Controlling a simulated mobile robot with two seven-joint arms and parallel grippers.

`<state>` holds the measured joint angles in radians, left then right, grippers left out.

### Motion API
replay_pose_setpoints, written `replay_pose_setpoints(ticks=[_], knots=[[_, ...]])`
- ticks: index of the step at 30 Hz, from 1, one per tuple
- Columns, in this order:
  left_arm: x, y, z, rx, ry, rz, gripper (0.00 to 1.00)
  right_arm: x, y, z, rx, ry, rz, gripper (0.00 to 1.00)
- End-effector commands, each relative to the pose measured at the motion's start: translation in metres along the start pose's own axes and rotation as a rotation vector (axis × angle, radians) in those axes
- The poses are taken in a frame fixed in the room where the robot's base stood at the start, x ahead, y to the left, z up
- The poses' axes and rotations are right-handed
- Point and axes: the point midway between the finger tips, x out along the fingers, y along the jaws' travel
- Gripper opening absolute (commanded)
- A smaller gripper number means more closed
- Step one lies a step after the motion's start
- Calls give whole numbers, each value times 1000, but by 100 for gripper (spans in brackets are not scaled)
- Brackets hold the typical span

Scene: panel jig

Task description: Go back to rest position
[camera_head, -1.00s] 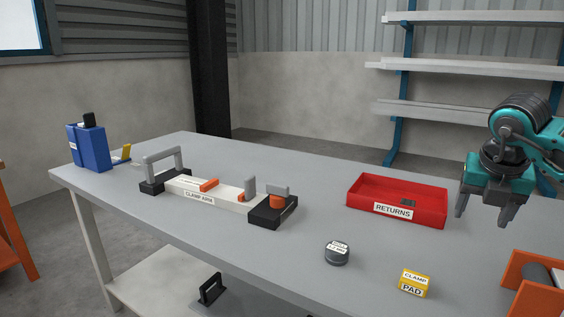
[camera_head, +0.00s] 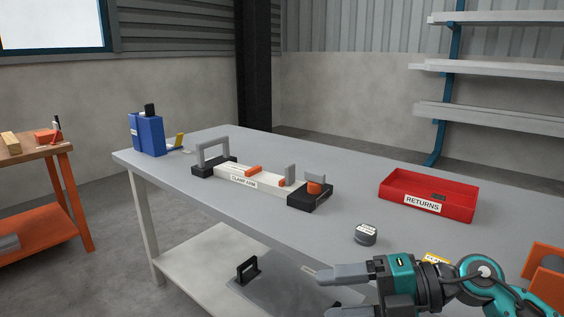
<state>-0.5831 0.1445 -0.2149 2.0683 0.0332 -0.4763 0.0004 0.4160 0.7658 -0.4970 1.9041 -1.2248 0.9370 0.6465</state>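My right gripper (camera_head: 330,291) is at the bottom right, in front of the table's near edge, its fingers pointing left. The fingers are apart with nothing between them, and the lower one is partly cut by the frame edge. My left gripper is out of view. The white clamp arm (camera_head: 243,181) lies in its jig on the grey table (camera_head: 345,188), between black end blocks, with a grey handle at the left end. The yellow clamp pad (camera_head: 435,258) is mostly hidden behind my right arm.
A red returns tray (camera_head: 424,206) stands at the right with a small dark piece inside. A dark round labelled puck (camera_head: 365,235) sits near the front edge. A blue container (camera_head: 148,135) stands at the far left. An orange fixture (camera_head: 547,269) is at the right edge.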

Motion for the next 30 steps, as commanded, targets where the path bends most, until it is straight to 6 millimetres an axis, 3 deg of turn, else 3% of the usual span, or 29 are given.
replay_pose_setpoints(ticks=[1,4,8,11,15,20,24,25,30], knots=[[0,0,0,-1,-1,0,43,12,6,-9,76,-8,148,67],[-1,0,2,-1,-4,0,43,18,18,-9,245,-91,419,67],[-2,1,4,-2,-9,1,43,9,3,7,532,-281,688,67],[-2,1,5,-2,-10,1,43,-3,-36,19,793,-471,814,67],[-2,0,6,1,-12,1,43,-14,-119,13,1176,-736,858,67],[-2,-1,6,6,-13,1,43,-14,-206,-26,1553,-954,776,67],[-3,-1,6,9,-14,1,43,-7,-262,-78,1835,-1067,654,67],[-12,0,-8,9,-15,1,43,-14,-243,-74,1814,-1065,663,67],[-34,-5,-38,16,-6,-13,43,-30,-214,-76,1793,-1085,669,67]])
